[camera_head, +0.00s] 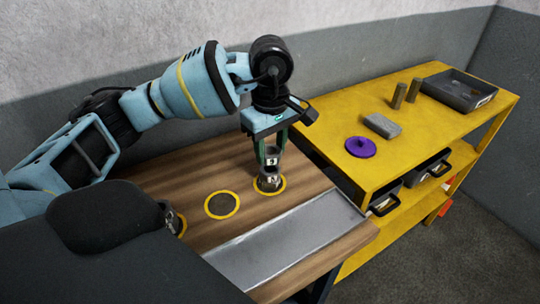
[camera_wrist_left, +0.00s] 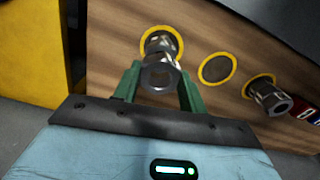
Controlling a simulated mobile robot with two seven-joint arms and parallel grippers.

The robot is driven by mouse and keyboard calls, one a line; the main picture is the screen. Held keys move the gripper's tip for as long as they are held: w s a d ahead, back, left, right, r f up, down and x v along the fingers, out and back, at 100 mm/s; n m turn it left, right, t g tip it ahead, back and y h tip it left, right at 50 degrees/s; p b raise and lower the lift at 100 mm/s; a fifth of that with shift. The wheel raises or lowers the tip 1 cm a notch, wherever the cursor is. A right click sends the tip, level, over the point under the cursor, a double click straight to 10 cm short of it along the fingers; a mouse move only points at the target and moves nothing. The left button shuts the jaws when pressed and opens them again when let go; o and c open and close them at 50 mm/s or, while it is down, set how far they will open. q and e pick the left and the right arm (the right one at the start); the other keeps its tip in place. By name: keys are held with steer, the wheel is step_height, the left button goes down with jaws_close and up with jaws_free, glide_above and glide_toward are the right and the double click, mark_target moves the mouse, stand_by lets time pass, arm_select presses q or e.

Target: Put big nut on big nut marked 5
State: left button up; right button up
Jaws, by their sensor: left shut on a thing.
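My left gripper (camera_head: 270,157) is shut on a metallic big nut (camera_head: 271,160), with its green fingers on either side. The held nut also shows between the fingers in the left wrist view (camera_wrist_left: 161,77). Directly below it, another big nut (camera_head: 268,182) stands in a yellow-ringed spot on the wooden table; part of it shows in the left wrist view (camera_wrist_left: 158,45). The two are very close; I cannot tell if they touch. Both carry pale labels, but I cannot read the numbers surely. My right gripper is not in view.
An empty yellow-ringed dark spot (camera_head: 222,205) lies left of the lower nut. More nuts (camera_wrist_left: 268,97) stand in a third ring. A metal strip (camera_head: 285,237) runs along the table front. The yellow shelf (camera_head: 440,115) holds a purple knobbed disc (camera_head: 360,147), grey block (camera_head: 382,126) and tray (camera_head: 458,92).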

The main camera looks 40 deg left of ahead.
mark_target(270, 151)
arm_select(q)
steer(key=shift+s+f, duration=0.1)
steer(key=shift+f, duration=1.5)
steer(key=o, duration=1.1)
steer(key=shift+r, duration=0.1)
step_height(270, 151, up, 12)
steer(key=shift+r+p, duration=0.15)
steer(key=shift+p, duration=0.2)
